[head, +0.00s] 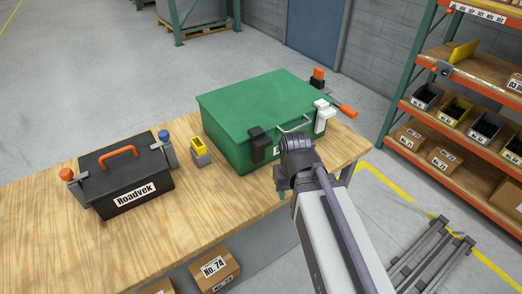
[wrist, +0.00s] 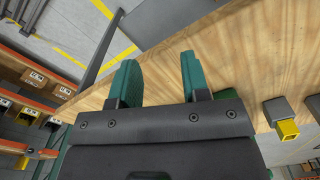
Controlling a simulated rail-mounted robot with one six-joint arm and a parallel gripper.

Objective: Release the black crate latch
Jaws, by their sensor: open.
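A green crate (head: 262,112) stands on the wooden workbench in the head view. Its black latch (head: 259,146) is on the front face toward the left, and a white latch (head: 323,115) is at the right. A metal handle (head: 295,125) is between them. My gripper (head: 283,194) is in front of the crate, to the right of and below the black latch in the picture, mostly hidden by my wrist. In the wrist view my gripper (wrist: 157,72) shows two teal fingers apart, with bare bench between and nothing held. The black latch is not visible there.
A black toolbox (head: 125,180) with an orange handle sits at the left of the workbench (head: 225,210). A small yellow-topped block (head: 199,148) stands between toolbox and crate. An orange-tipped clamp (head: 347,111) is at the crate's right. Bin shelves (head: 465,75) stand far right.

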